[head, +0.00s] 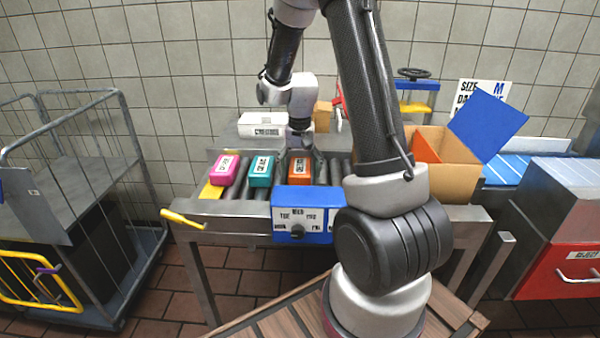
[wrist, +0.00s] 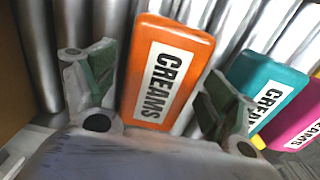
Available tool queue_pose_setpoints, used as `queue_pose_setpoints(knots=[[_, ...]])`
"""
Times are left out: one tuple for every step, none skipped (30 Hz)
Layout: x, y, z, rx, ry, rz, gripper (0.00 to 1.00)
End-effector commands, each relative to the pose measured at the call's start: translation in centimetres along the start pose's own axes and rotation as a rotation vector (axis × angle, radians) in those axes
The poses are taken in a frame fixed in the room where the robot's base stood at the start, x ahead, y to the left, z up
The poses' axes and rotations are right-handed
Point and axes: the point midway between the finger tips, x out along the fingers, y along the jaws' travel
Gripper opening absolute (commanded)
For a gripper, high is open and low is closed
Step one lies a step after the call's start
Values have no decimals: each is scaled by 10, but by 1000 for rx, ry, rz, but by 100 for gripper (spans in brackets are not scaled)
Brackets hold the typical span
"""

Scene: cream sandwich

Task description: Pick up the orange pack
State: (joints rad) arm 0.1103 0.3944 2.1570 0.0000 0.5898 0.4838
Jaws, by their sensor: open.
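The orange pack (head: 299,168) lies on the roller conveyor, to the right of the teal pack, with a white label. In the wrist view the orange pack (wrist: 165,72) shows its "CREAMS" label and lies between the two fingers of my gripper (wrist: 160,92). The fingers are spread, one on each side of the pack, with a gap on both sides. I cannot tell how far above the rollers the fingertips are. In the head view my gripper (head: 301,140) is above the back end of the pack, partly hidden by my arm.
A teal pack (head: 261,171) and a pink pack (head: 225,170) lie left of the orange one. A blue dial box (head: 308,213) stands at the conveyor's front edge. An open cardboard box (head: 452,178) is at right. A white pack (head: 262,124) lies behind. A wire cage cart (head: 120,200) stands left.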

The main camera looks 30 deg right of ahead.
Motion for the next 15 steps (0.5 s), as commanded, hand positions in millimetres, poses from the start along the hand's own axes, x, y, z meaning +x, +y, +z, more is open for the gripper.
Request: queue_pose_setpoints(knots=[[0,0,0,0,0,0,86],[0,0,0,0,0,0,86],[0,0,0,0,0,0,86],[0,0,0,0,0,0,86],[0,0,0,0,0,0,82],[0,0,0,0,0,0,75],[0,0,0,0,0,0,69],[0,0,0,0,0,0,64],[0,0,0,0,0,0,57],[0,0,0,0,0,0,51],[0,0,0,0,0,0,46],[0,0,0,0,0,0,38],[0,0,0,0,0,0,36],[0,0,0,0,0,0,36],[0,0,0,0,0,0,35]])
